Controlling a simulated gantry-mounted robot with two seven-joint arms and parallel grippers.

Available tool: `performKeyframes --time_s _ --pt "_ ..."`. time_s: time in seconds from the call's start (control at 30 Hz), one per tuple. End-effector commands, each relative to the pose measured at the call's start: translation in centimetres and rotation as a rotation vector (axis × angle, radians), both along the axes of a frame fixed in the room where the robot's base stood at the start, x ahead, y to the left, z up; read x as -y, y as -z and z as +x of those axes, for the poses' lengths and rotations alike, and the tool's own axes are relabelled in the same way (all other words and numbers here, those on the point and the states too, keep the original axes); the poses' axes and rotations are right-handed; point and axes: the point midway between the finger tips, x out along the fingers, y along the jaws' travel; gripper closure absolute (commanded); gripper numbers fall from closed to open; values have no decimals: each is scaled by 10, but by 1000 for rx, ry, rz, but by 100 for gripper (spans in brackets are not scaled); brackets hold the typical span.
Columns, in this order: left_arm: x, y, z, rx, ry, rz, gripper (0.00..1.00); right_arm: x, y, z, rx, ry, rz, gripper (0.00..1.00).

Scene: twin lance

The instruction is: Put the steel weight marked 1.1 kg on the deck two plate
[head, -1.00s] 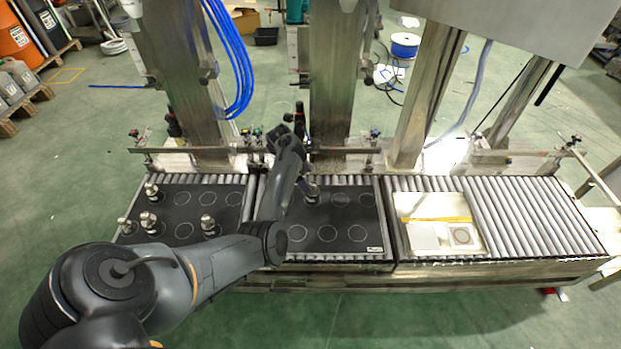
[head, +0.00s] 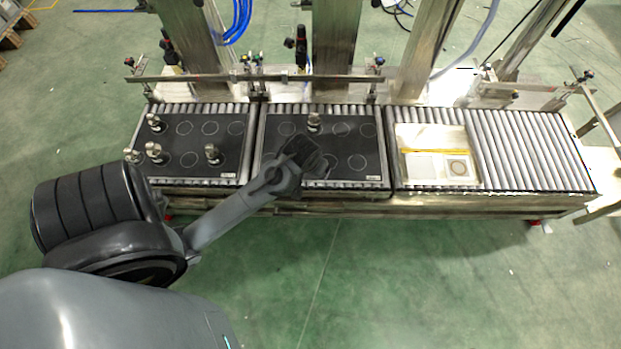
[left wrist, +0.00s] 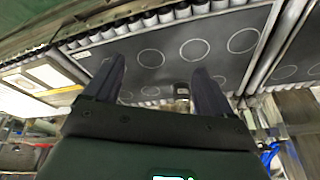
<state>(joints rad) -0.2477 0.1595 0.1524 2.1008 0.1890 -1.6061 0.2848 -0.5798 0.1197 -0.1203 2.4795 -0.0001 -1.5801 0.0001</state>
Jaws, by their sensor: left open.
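Several small steel weights stand on the left black plate (head: 197,143), one of them at its right front (head: 212,153). Another steel weight (head: 314,121) stands upright in the back row of the middle black plate (head: 373,160); the markings are too small to read. My left gripper (head: 312,158) is over the front part of the middle plate, in front of that weight and apart from it. In the left wrist view its fingers (left wrist: 159,63) are open and empty, with a weight (left wrist: 182,92) showing beyond them. My right gripper is not in view.
To the right, a shallow tray (head: 400,150) with pale square items sits on bare rollers (head: 525,150). A metal rail and posts with valves (head: 301,45) run behind the plates. Open green floor lies in front of the conveyor.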

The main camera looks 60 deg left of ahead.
Motion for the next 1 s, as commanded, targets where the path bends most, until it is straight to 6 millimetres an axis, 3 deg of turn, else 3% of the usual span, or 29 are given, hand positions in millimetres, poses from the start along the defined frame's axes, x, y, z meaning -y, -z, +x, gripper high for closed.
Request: performKeyframes --time_s 0.03,0.1,0.2,0.3,0.5,0.83,1.0 --pt "34 -1 -20 -16 144 7 16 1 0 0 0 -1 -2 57" --pt "74 -7 -41 -26 326 9 16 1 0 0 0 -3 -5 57" --pt "118 -18 -68 -25 521 3 16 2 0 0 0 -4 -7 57" --pt "146 -28 -86 -19 646 -5 16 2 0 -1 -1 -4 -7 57" --pt "165 -36 -99 -10 735 -13 16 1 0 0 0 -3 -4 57" --pt "164 -38 -99 -10 732 -13 16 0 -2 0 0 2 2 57" --pt "164 -54 -99 -10 731 -12 16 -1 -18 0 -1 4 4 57"
